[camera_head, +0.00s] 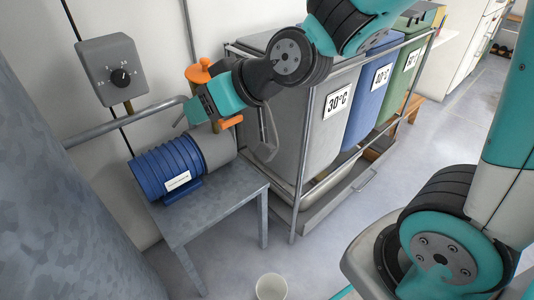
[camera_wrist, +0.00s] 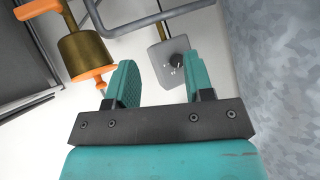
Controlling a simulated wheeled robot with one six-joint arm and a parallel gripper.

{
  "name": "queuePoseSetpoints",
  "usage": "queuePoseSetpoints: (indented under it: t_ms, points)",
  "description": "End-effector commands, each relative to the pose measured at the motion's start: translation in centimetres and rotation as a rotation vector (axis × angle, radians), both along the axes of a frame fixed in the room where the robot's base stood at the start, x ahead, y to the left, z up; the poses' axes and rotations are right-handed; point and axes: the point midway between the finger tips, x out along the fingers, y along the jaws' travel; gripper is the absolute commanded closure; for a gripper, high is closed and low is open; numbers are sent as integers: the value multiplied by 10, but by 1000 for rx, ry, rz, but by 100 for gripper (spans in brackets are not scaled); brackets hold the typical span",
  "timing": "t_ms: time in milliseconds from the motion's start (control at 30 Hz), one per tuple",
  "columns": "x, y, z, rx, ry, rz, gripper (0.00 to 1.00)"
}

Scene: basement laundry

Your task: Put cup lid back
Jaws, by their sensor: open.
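My gripper (camera_head: 184,114) is open and empty above the metal table, near the wall pipe. In the wrist view its two teal fingers (camera_wrist: 158,82) stand apart with only the wall and a grey dial box behind the gap. A white, round, open-topped vessel (camera_head: 271,288) stands on the floor at the bottom edge of the head view, well below and away from my gripper. It may be the cup, but I cannot tell.
A blue ribbed motor (camera_head: 168,167) lies on the grey table (camera_head: 222,200) below my gripper. A dial box (camera_head: 112,70) hangs on the wall.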

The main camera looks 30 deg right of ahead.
Motion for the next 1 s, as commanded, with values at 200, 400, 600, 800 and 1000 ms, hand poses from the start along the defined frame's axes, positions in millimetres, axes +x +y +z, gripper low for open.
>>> queuePoseSetpoints:
  t_ms: [200,400,600,800,1000]
  points:
    - [-100,6,-3,-159,388,199,52]
    - [-160,-11,-1,-295,602,277,52]
    - [-174,-16,0,-335,657,293,52]
    - [-174,-16,0,-334,657,293,52]
    - [-174,-16,0,-334,656,293,52]
